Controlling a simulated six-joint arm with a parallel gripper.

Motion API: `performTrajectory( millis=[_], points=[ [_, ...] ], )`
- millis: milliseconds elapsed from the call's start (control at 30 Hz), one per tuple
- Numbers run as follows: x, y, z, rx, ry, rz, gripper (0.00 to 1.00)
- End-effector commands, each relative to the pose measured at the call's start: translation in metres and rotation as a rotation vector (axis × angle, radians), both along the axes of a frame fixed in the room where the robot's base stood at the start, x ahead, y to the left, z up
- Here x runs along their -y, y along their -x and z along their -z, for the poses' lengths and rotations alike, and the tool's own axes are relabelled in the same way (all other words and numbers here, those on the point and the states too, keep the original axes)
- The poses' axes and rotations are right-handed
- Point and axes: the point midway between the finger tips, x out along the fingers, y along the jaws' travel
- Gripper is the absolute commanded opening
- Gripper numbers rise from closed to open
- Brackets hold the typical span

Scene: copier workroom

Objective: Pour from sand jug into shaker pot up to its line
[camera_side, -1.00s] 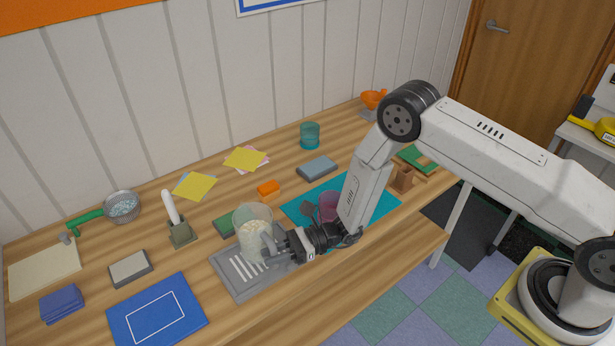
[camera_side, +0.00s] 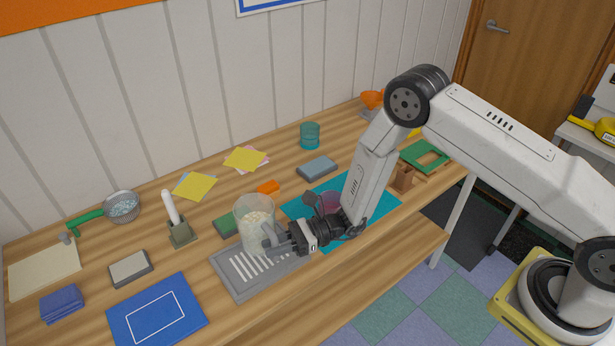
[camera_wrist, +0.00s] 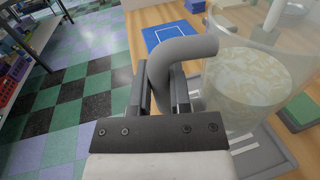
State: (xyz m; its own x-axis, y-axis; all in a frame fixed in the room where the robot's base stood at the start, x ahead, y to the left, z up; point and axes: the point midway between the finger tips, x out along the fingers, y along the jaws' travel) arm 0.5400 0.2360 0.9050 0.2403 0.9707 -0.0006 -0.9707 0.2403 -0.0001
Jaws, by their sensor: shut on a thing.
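The sand jug (camera_side: 252,232) is a clear jug with pale grains in its lower part and a grey handle. In the wrist view the jug (camera_wrist: 245,85) stands at the right, with its grey handle (camera_wrist: 180,65) between my fingers. My gripper (camera_side: 280,240) is shut on that handle and holds the jug about upright, a little above the grey slotted tray (camera_side: 228,273). A pink see-through cup (camera_side: 328,202), perhaps the shaker pot, stands on the teal mat (camera_side: 382,203), partly hidden by my gripper. I cannot make out its line or contents.
A teal cup (camera_side: 309,136) stands at the back. A blue mat (camera_side: 155,312) lies at the front left. The table's front edge is close.

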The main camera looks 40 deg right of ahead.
Motion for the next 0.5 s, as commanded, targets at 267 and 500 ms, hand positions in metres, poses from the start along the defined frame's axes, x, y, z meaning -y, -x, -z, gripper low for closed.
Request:
performTrajectory(
  millis=[267, 500],
  points=[
    [0.044, 0.004, -0.005, 0.000, 0.001, 0.088, 0.00],
    [0.100, 0.018, -0.014, 0.001, 0.002, 0.210, 0.00]
  ],
)
